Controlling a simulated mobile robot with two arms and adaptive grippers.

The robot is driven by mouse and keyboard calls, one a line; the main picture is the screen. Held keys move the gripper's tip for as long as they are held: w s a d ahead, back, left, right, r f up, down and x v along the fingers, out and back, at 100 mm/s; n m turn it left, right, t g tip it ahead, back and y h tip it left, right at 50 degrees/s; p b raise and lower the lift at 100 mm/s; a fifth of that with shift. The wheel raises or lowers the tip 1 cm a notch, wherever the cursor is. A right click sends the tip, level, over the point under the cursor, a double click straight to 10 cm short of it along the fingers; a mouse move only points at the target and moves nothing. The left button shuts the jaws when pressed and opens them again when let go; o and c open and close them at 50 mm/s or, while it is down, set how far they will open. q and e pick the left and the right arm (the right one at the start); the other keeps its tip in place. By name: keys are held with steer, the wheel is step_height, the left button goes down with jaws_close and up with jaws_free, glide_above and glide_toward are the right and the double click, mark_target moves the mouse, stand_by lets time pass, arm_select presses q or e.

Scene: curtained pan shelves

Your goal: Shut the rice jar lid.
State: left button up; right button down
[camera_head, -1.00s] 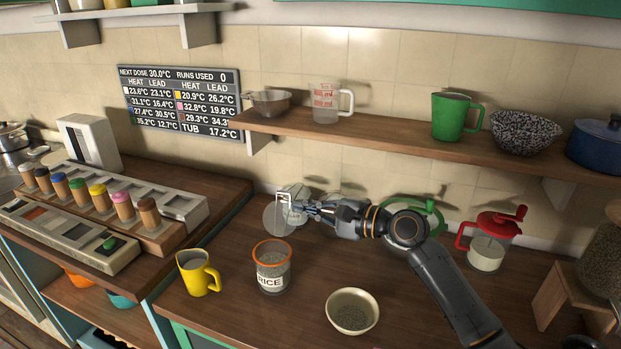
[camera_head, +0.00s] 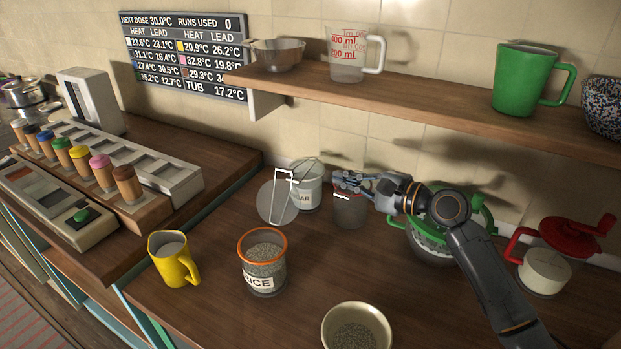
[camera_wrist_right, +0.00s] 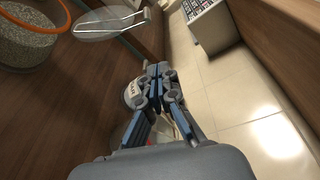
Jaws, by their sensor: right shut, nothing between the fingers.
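The rice jar (camera_head: 264,281) stands upright on the counter, clear with an orange rim, open and filled with grain. Its clear round lid (camera_head: 273,206) with a wire bail stands raised behind the rim. The jar (camera_wrist_right: 30,42) and lid (camera_wrist_right: 92,27) also show at the upper left of the wrist view. My right gripper (camera_head: 338,179) is shut and empty, to the right of the lid and apart from it, above the back of the counter. It shows in the wrist view (camera_wrist_right: 158,72) with its fingers together. My left gripper is out of view.
A sugar jar (camera_head: 307,190) stands close behind the lid, and another jar (camera_head: 350,211) is below my right gripper. A yellow jug (camera_head: 171,262) is left of the rice jar, a bowl (camera_head: 355,313) at front right. A shelf (camera_head: 420,103) overhangs the back.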

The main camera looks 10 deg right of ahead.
mark_target(280, 197)
arm_select(q)
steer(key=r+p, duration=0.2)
steer(key=p, duration=0.1)
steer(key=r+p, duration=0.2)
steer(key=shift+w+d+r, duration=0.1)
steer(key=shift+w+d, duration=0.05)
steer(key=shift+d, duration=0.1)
arm_select(e)
steer(key=w+a, duration=0.4)
steer(key=a, duration=0.4)
steer(key=shift+a+f, duration=0.2)
steer(key=shift+f, duration=0.2)
steer(key=shift+w, duration=0.1)
steer(key=shift+r, duration=0.1)
